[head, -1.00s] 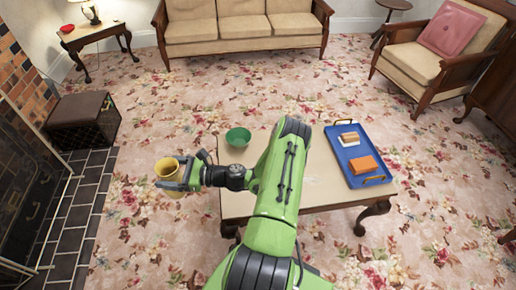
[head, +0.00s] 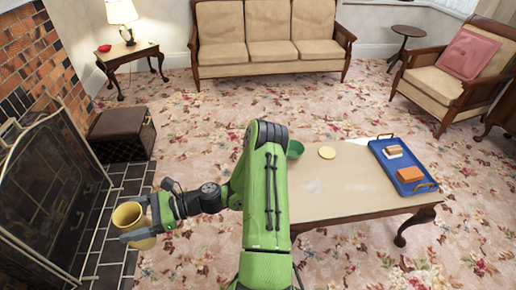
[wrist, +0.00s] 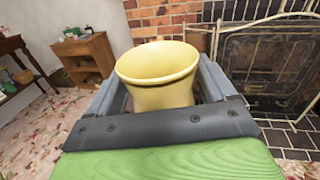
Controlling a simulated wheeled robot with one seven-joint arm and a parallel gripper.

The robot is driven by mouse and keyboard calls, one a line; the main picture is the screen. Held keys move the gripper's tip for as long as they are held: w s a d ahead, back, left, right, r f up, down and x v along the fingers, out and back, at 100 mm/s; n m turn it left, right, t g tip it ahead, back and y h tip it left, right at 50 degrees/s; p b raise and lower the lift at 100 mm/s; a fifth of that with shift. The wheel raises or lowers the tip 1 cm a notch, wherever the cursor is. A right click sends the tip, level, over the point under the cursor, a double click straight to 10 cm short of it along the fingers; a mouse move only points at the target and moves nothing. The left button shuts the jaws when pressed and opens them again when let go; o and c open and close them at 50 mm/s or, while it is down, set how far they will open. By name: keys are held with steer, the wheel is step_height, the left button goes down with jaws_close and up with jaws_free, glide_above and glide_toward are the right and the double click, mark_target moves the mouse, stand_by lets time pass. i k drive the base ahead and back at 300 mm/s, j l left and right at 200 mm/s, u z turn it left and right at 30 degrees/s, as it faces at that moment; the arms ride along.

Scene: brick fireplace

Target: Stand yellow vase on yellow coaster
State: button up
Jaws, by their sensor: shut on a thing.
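The yellow vase (head: 131,222) is held in my gripper (head: 146,220), left of the table and above the floor near the hearth. The gripper is shut on the vase, with a finger on each side of it. In the wrist view the vase (wrist: 158,70) shows its open rim, between the two fingers of my gripper (wrist: 155,90). The yellow coaster (head: 327,153) lies flat on the far part of the low table (head: 340,192), right of the green bowl, with nothing on it. The gripper is well to the left of the coaster.
A green bowl (head: 295,149) stands on the table, partly hidden by my arm. A blue tray (head: 388,152) with an orange block (head: 409,174) and smaller blocks is at the right end. The fireplace screen (head: 50,200) is close left of the vase. The table's middle is clear.

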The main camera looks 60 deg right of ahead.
mark_target(328, 153)
steer(key=i+l+z, duration=0.35)
steer(key=i+z, duration=0.6)
steer(key=i, duration=0.3)
steer(key=i+j+z, duration=0.1)
steer(key=i+z, duration=0.4)
steer(key=i, duration=0.15)
steer(key=i+j+z, duration=0.35)
steer(key=i+z, duration=0.95)
steer(key=z, duration=0.15)
steer(key=i+j+z, duration=0.2)
steer(key=i+z, duration=0.5)
steer(key=z, duration=0.15)
steer(key=i+z, duration=0.55)
steer(key=z, duration=0.25)
steer(key=i+j+z, duration=0.2)
steer(key=z, duration=0.2)
steer(key=i+j+z, duration=0.2)
steer(key=z, duration=0.2)
steer(key=i+j+z, duration=0.1)
steer(key=z, duration=0.2)
steer(key=i+j+z, duration=0.2)
steer(key=z, duration=0.15)
steer(key=i, duration=0.1)
